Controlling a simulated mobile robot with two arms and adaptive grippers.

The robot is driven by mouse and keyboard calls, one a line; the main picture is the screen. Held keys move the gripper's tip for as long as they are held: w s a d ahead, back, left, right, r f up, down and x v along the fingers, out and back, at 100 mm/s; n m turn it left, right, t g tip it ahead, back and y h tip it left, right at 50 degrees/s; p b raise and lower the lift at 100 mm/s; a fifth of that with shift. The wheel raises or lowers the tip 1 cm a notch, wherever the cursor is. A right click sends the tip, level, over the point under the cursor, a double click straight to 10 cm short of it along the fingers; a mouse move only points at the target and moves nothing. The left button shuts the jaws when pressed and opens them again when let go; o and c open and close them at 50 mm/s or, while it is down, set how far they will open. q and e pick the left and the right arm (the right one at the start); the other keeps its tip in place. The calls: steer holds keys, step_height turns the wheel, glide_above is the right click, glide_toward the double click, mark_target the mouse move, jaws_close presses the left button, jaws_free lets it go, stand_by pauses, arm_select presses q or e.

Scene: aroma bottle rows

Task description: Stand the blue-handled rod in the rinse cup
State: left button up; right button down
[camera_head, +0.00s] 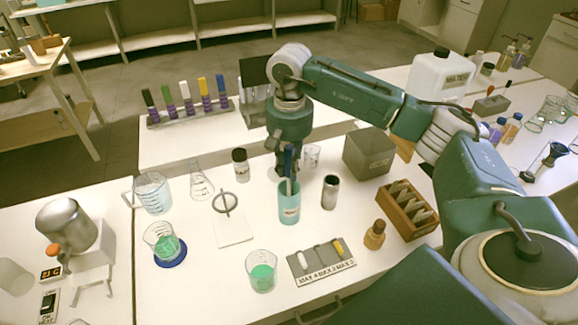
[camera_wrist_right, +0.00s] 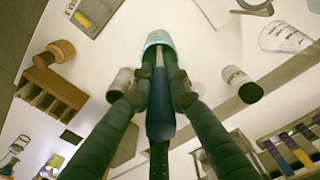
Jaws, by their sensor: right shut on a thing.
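The teal rinse cup (camera_head: 289,209) stands upright on the white table near the middle; its rim also shows in the right wrist view (camera_wrist_right: 158,38). My right gripper (camera_head: 287,168) is directly above the cup, pointing down. It is shut on the blue-handled rod (camera_head: 288,158), which is close to upright. In the right wrist view the fingers pinch the blue handle (camera_wrist_right: 160,121), and the grey shaft runs to the cup's mouth. How deep its lower end sits is hidden. My left gripper is not in view.
A dark metal cylinder (camera_head: 330,192) stands close right of the cup, and a ring on a stand (camera_head: 226,203) is to its left. A beaker of green liquid (camera_head: 261,271) and a labelled grey tray (camera_head: 321,264) are in front. A grey box (camera_head: 369,152) stands behind right.

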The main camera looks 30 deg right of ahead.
steer(key=c, duration=1.6)
jaws_free()
steer(key=shift+o, duration=0.2)
step_height(320, 180, up, 12)
steer(key=shift+r, duration=0.1)
